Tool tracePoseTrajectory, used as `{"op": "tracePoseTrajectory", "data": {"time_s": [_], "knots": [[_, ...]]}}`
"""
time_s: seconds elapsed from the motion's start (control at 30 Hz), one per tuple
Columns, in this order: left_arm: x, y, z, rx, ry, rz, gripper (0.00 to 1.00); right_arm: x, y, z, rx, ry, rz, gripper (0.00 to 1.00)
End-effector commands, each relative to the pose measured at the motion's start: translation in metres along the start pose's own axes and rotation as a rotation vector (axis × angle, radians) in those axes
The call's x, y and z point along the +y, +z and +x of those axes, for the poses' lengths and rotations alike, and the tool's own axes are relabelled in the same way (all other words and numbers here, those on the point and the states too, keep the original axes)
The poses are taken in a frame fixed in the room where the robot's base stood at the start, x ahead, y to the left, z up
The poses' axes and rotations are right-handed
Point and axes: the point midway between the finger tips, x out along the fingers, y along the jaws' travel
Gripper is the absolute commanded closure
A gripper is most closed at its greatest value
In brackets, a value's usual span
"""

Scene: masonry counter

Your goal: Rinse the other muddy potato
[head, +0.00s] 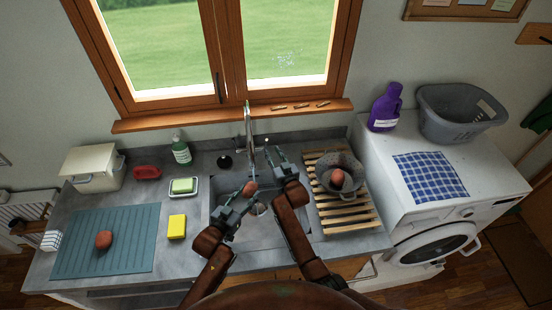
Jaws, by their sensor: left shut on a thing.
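My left gripper (245,194) is shut on a reddish-brown potato (249,188) and holds it over the sink (262,234), in front of the tap. Whether mud is on it is too small to tell. My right gripper (276,154) is open and empty, just right of the tap (248,130), with its fingers pointing to the back. Another potato (104,239) lies on the blue-grey ribbed mat (135,225) at the left. A third potato (337,179) sits in the grey colander (350,163) at the right. Whether water runs is unclear.
The colander stands on a wooden slatted rack (345,216). A green sponge on a dish (184,186), a yellow sponge (177,226), a soap bottle (181,150) and a red brush (147,172) stand left of the sink. A washing machine (430,215) is at the right.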

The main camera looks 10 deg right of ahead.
Motion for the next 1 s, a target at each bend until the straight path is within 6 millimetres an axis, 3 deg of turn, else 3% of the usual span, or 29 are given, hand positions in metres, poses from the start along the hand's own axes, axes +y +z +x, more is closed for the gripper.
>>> {"op": "tracePoseTrajectory", "data": {"time_s": [0.1,0.3,0.8,1.0], "knots": [[0.000,-0.001,0.000,0.002,0.000,0.000,0.87,0.000,0.001,-0.017,0.000,0.000,0.001,0.73],[0.000,-0.001,0.000,0.002,0.000,0.000,0.87,-0.001,0.000,-0.032,0.000,-0.001,0.000,0.73],[0.000,-0.001,0.000,0.002,0.000,0.000,0.87,-0.001,0.000,-0.035,0.000,-0.001,0.000,0.74],[0.000,-0.001,0.000,0.001,0.000,0.000,0.87,-0.003,-0.007,-0.033,-0.004,-0.011,-0.098,0.88]]}}
